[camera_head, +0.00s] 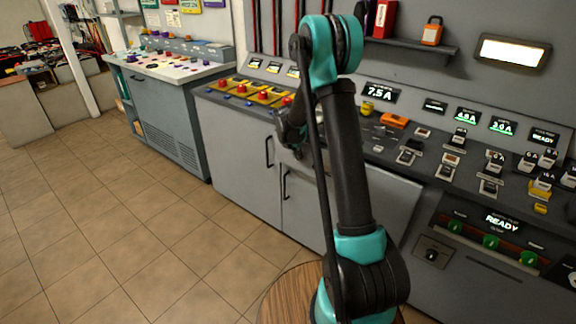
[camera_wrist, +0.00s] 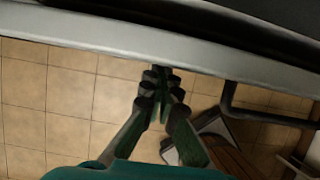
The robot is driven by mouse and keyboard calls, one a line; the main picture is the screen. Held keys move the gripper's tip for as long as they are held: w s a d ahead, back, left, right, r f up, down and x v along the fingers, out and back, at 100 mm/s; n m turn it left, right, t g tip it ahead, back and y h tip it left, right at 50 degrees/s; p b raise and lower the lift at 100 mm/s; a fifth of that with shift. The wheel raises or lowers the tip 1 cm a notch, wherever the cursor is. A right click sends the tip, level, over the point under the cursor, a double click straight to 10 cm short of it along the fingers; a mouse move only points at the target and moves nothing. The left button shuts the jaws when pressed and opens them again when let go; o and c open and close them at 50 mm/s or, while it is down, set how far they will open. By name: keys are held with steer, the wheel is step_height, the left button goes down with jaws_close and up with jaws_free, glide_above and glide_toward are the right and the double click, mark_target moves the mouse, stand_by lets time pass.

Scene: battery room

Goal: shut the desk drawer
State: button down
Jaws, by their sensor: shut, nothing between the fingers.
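My gripper (camera_wrist: 162,84) is shut and empty. In the wrist view its fingertips are close to a long pale grey edge (camera_wrist: 90,32) that looks like the top of the drawer front; I cannot tell whether they touch it. A dark bar handle (camera_wrist: 262,116) sticks out from this front, right of the fingers. In the head view my gripper (camera_head: 290,132) is beside the front of the grey desk (camera_head: 237,135), partly hidden by my arm. The drawer is mostly hidden behind my arm there, and how far it stands open cannot be told.
The desk has cabinet doors with dark handles (camera_head: 268,152) below and a control panel with red buttons (camera_head: 262,95) on top. A second console (camera_head: 165,100) stands to the left. The tiled floor (camera_head: 130,220) in front is clear. A round wooden top (camera_head: 285,297) is near my arm's base.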

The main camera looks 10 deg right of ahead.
steer(key=shift+w+d, duration=1.7)
steer(key=shift+d, duration=0.05)
